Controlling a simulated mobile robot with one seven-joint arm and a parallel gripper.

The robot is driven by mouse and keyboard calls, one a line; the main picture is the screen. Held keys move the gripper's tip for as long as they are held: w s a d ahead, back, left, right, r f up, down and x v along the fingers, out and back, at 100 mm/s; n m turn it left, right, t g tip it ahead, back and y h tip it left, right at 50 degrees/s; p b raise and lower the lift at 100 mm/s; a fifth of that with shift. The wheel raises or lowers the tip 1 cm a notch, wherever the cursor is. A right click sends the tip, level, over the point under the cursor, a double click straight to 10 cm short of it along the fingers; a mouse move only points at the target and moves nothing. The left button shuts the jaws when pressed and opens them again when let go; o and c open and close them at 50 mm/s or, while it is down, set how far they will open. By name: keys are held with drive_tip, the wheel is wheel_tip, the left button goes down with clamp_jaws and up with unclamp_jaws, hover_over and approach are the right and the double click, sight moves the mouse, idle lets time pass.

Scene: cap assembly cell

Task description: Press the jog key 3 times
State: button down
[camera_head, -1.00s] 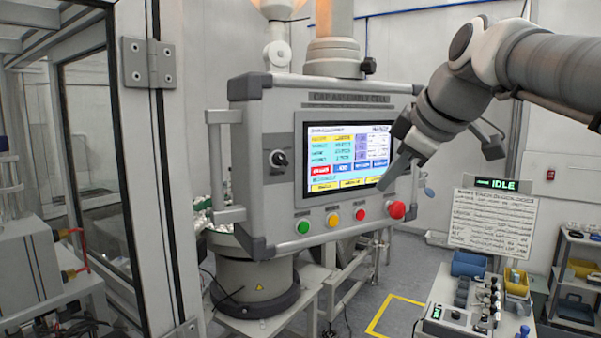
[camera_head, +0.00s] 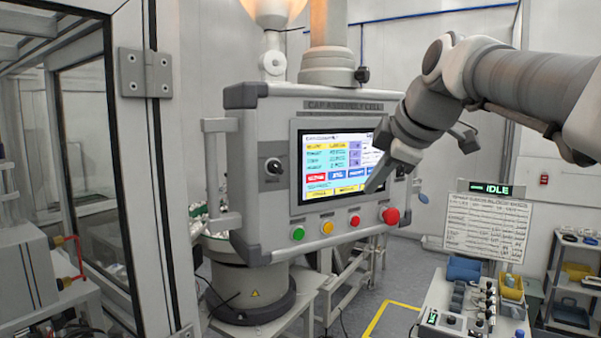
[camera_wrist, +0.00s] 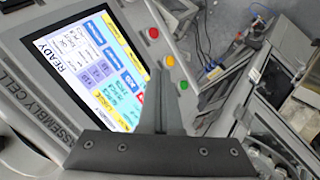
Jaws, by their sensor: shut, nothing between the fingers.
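The control panel (camera_head: 265,120) carries a lit touchscreen (camera_head: 325,142) with rows of coloured on-screen keys, including red and blue keys and a yellow bottom row (camera_head: 320,194). I cannot read which key is the jog key. My gripper (camera_head: 373,187) is shut and empty, its fingertips in front of the screen's lower right corner, hiding the right end of the yellow row. I cannot tell whether they touch the glass. In the wrist view, the shut fingers (camera_wrist: 163,80) overlap the edge of the screen (camera_wrist: 85,60), which reads READY.
A black selector knob (camera_head: 274,166) is left of the screen. A sign (camera_head: 490,188) reads IDLE.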

drive_tip(key=shift+w+a+p, duration=0.4)
drive_tip(key=shift+w+a, duration=0.1)
drive_tip(key=shift+w, duration=0.5)
drive_tip(key=shift+w+a+p, duration=0.35)
drive_tip(key=shift+w+a, duration=0.15)
drive_tip(key=shift+w, duration=0.45)
drive_tip(key=shift+w+a+p, duration=0.4)
drive_tip(key=shift+w+a, duration=0.1)
drive_tip(key=shift+w, duration=0.5)
drive_tip(key=shift+w+a, duration=0.2)
drive_tip(key=shift+w, duration=0.2)
drive_tip(key=shift+w+a+p, duration=0.1)
drive_tip(key=shift+w+p, duration=0.1)
drive_tip(key=shift+p, duration=0.1)
drive_tip(key=shift+s, duration=0.1)
idle(0.4)
drive_tip(key=shift+s+d+b, duration=0.3)
drive_tip(key=shift+s+b, duration=0.1)
drive_tip(key=shift+s, duration=0.2)
drive_tip(key=shift+s+d+b, duration=0.35)
drive_tip(key=shift+s+d, duration=0.05)
drive_tip(key=shift+s, duration=0.3)
drive_tip(key=shift+s+d+b, duration=0.35)
drive_tip(key=shift+s, duration=0.4)
drive_tip(key=shift+s+d+b, duration=0.35)
drive_tip(key=shift+s+d, duration=0.05)
drive_tip(key=shift+s, duration=0.3)
